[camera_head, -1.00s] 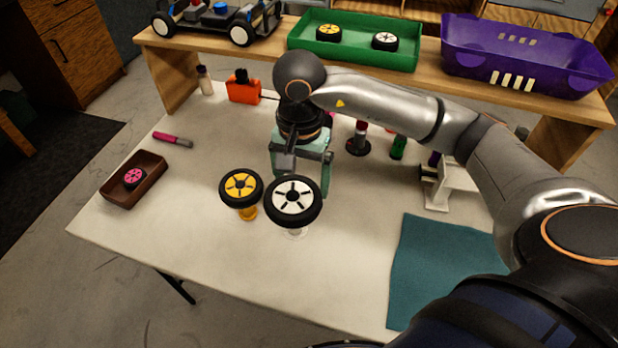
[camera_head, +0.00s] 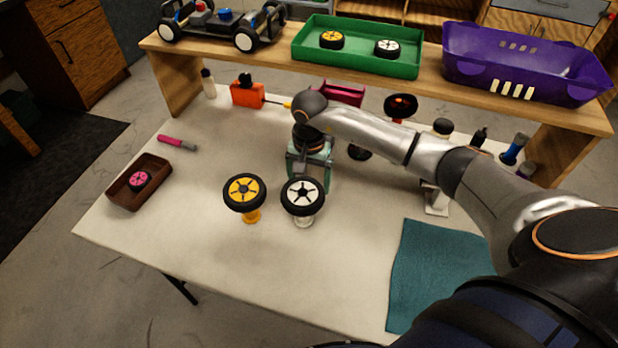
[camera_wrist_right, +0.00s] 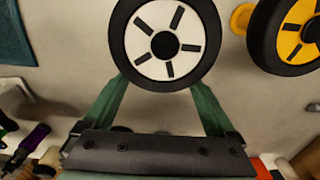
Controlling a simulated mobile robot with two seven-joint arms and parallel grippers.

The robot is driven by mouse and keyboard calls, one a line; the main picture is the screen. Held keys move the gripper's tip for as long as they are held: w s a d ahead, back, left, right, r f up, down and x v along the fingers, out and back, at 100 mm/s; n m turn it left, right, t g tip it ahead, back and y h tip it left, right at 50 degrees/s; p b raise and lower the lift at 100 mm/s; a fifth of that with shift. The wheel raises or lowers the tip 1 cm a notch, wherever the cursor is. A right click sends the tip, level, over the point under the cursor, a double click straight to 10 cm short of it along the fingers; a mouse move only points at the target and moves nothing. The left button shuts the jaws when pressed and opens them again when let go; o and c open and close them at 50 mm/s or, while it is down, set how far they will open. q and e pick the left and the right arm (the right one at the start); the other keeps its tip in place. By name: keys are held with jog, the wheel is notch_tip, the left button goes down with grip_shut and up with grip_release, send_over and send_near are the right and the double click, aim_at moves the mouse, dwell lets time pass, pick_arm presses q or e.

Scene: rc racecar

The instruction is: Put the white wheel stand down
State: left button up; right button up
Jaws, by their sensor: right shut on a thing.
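The white wheel stand (camera_head: 303,222) carries a black tyre with a white spoked wheel (camera_head: 303,197). It stands upright, with its base at the tabletop; exact contact is hard to tell. My right gripper (camera_head: 307,194), with green fingers, reaches in from behind and is shut on the stand under the wheel. The wheel hides the fingertips. In the right wrist view the white wheel (camera_wrist_right: 164,42) covers the grip between the two green fingers. The yellow wheel stand (camera_head: 251,216) with its yellow wheel (camera_head: 244,188) is close on the left. My left gripper is out of view.
A brown tray (camera_head: 126,199) with a pink wheel lies at the table's left, near a pink marker (camera_head: 176,142). A teal mat (camera_head: 440,275) lies at the right. Bottles and tools stand behind, under the shelf (camera_head: 430,95). The table's front is clear.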

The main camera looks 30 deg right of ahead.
jog(key=shift+f+b, duration=0.2)
jog(key=shift+b, duration=0.1)
jog(key=o, duration=1.1)
jog(key=shift+o, duration=0.2)
